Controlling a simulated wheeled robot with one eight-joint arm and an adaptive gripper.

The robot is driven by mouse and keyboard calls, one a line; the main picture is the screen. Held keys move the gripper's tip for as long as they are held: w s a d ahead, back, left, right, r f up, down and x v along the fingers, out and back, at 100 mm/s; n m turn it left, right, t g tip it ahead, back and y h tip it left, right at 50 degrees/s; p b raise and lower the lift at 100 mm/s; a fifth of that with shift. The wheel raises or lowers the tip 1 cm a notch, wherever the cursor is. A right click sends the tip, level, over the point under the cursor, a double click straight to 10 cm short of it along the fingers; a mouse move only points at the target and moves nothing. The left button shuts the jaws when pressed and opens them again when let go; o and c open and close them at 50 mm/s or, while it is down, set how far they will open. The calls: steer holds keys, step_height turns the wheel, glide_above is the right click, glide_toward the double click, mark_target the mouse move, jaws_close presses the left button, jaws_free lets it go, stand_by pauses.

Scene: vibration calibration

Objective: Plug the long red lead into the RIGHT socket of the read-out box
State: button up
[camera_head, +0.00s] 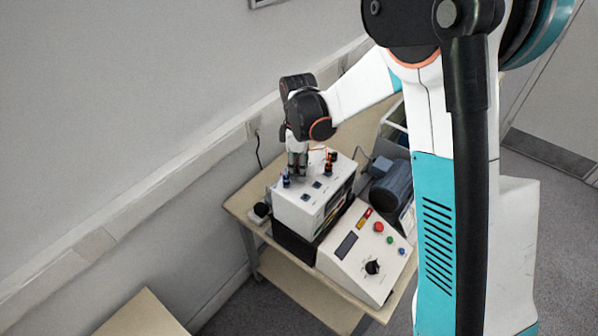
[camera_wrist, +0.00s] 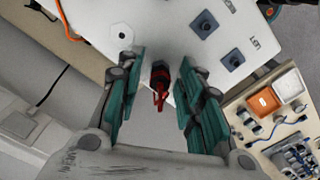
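Two dark blue square sockets show on that top, one (camera_wrist: 204,24) near a partly cut-off label and one (camera_wrist: 233,59) near a label that seems to read LEFT. A red and black plug (camera_wrist: 159,80) is between my gripper's green fingers (camera_wrist: 158,72), with visible gaps on both sides. My gripper is open, low over the back of the box in the head view (camera_head: 297,170). What supports the plug is hidden.
A sloped control panel (camera_head: 367,252) with coloured buttons and a black knob stands beside the box. A blue-grey motor (camera_head: 391,188) lies behind the panel. An orange cable (camera_wrist: 66,22) and a pale hexagonal fitting (camera_wrist: 121,31) show in the wrist view. The wall is close on the left.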

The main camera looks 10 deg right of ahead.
jaws_close()
steer(key=shift+r, duration=0.35)
stand_by(0.5)
steer(key=shift+r+p, duration=0.7)
steer(key=shift+r, duration=0.95)
steer(key=shift+s, duration=0.1)
